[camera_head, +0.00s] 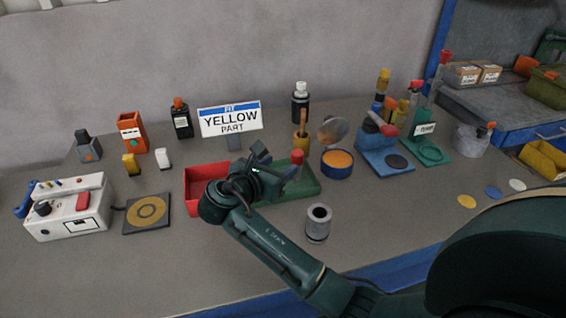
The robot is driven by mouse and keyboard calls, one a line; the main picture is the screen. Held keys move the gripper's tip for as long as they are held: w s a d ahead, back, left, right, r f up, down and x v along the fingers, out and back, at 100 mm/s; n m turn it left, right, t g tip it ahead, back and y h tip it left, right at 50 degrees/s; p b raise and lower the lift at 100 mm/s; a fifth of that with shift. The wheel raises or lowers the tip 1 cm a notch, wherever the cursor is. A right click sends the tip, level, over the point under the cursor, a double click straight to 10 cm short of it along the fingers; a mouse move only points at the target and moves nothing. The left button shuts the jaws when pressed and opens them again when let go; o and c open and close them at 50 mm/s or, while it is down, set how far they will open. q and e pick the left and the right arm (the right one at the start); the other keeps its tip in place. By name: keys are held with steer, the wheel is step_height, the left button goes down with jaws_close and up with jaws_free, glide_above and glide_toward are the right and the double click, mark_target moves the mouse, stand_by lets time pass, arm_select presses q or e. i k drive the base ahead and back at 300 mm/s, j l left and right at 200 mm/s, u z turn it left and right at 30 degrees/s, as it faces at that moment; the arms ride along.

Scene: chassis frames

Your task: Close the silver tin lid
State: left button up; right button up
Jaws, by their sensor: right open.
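A round tin (337,171) with a dark blue side and orange contents stands open right of the table's middle. Its round silver lid (333,129) is raised at the tin's back edge, tilted up. My right gripper (275,163) is open, to the left of the tin and apart from it. It is over the area between a red tray and a green fixture and partly hides both. Nothing shows between its fingers. My left gripper is not in view.
The red tray (194,180) and the green fixture (307,187) lie around my right gripper. A grey metal cylinder (318,223) stands in front of the tin. A blue fixture (385,158) is close on its right, and a brush pot (301,146) at its back left.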

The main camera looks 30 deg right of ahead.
mark_target(334, 130)
steer(key=k, duration=1)
